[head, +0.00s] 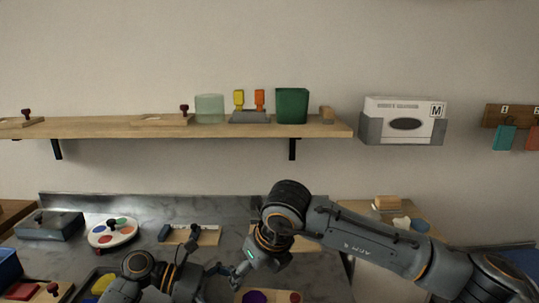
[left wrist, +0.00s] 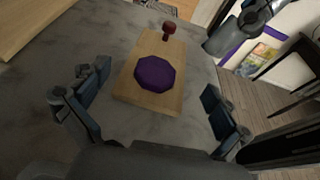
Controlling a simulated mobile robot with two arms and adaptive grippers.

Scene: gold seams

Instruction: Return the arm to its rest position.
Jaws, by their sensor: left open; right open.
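My right arm (head: 370,240) comes in from the right, bends at the elbow and points down to the left over the counter. Its gripper (head: 228,273) is open, with nothing seen between the fingers. The board has a purple octagon (left wrist: 155,73) and a dark red knob (left wrist: 169,28). Part of my right arm shows at upper right there.
The grey counter (head: 110,205) holds a round white palette (head: 113,233), a dark blue-grey box (head: 50,226) and a wooden board (head: 208,236). A wall shelf (head: 100,127) above carries a green cup (head: 292,105). A white box (head: 403,118) hangs right of it.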

